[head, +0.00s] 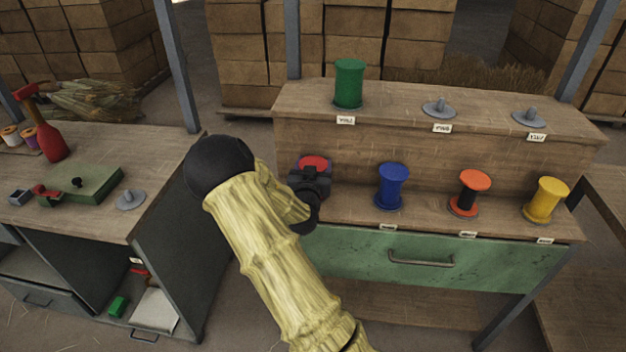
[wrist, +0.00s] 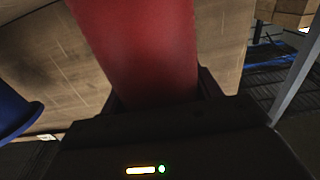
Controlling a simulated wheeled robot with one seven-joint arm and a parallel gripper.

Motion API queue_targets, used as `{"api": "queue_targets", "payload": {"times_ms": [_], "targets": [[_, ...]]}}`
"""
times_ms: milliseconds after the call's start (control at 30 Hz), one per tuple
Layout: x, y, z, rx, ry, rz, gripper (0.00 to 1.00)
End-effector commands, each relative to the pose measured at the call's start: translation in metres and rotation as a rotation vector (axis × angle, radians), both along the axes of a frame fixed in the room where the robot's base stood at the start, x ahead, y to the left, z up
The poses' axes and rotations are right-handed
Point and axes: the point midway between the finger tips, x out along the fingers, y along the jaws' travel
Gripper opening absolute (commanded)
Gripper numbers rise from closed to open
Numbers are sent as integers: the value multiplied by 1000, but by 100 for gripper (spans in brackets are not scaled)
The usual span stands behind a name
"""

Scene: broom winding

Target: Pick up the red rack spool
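The red rack spool (head: 314,162) is at the left end of the rack's lower shelf in the head view, mostly hidden behind my gripper (head: 311,177). Its red top shows above the gripper. In the wrist view the red spool (wrist: 145,50) fills the middle, between the two fingers of my gripper (wrist: 160,98). The fingers lie close against both its sides and look shut on it. The spool's foot is hidden, so I cannot tell whether it rests on the shelf.
A blue spool (head: 391,186) stands just right of the gripper. An orange-and-black spool (head: 470,193) and a yellow spool (head: 545,200) stand farther right. A green spool (head: 349,83) stands on the upper shelf beside empty holders (head: 439,108). A workbench (head: 150,160) is at left.

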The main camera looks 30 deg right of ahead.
Motion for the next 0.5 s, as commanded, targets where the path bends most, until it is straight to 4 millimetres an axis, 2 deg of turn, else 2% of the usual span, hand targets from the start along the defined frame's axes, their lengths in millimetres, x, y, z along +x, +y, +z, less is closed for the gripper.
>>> {"api": "queue_targets", "payload": {"times_ms": [333,500], "targets": [[1,1,4,1,-2,2,33],[0,0,22,2,-5,0,33]]}}
